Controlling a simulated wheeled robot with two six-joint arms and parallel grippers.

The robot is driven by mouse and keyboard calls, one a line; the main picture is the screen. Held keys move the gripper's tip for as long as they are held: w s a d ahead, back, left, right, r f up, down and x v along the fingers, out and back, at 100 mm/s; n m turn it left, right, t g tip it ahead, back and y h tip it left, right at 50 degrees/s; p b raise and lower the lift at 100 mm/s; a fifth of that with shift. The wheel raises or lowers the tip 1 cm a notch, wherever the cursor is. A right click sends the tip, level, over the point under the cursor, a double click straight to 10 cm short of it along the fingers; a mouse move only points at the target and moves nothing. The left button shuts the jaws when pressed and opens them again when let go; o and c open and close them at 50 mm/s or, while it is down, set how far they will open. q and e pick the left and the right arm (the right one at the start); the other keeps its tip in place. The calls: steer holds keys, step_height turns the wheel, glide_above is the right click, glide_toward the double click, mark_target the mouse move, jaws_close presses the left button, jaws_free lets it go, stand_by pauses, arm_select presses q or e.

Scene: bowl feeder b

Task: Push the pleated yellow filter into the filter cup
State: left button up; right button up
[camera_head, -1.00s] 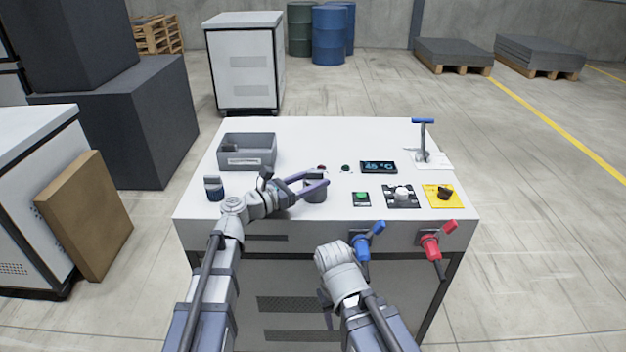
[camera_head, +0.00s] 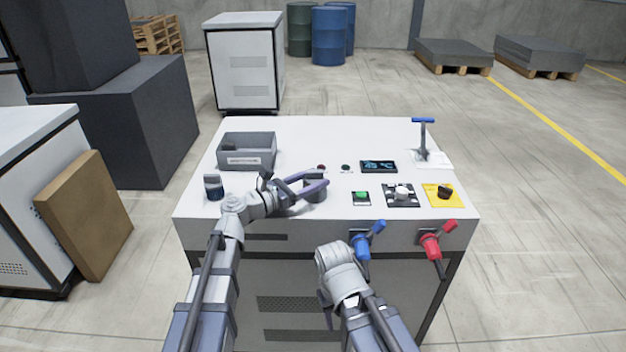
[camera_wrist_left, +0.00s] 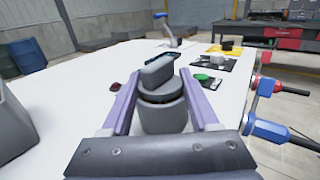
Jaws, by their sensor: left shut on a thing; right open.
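I see no pleated yellow filter in either view. A grey round cup (camera_head: 315,194) stands on the white table top, near its front edge. In the left wrist view the cup (camera_wrist_left: 163,117) carries a dark grey cap with a raised bar grip (camera_wrist_left: 157,72). My left gripper (camera_head: 318,183) has its purple fingers on either side of this capped cup and is shut on it; the fingers also show in the left wrist view (camera_wrist_left: 160,95). The cup's inside is hidden. My right gripper (camera_head: 328,295) is low in front of the table, open, its fingers hardly distinguishable.
A grey bin (camera_head: 246,152) and a small dark-blue ribbed piece with a grey top (camera_head: 214,188) are on the left. A display (camera_head: 378,167), green button (camera_head: 361,197), yellow knob plate (camera_head: 436,188) and blue-handled lever (camera_head: 422,121) are on the right. Blue (camera_head: 361,246) and red (camera_head: 432,246) valves protrude in front.

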mark_target(313, 172)
arm_select(q)
steer(key=shift+r+p, duration=0.25)
steer(key=shift+p, duration=0.05)
steer(key=shift+r+p, duration=2.45)
steer(key=shift+f+b, duration=2.7)
steer(key=o, duration=1.5)
steer(key=shift+s+a, duration=0.1)
steer(key=v, duration=0.7)
steer(key=shift+s+a, duration=0.2)
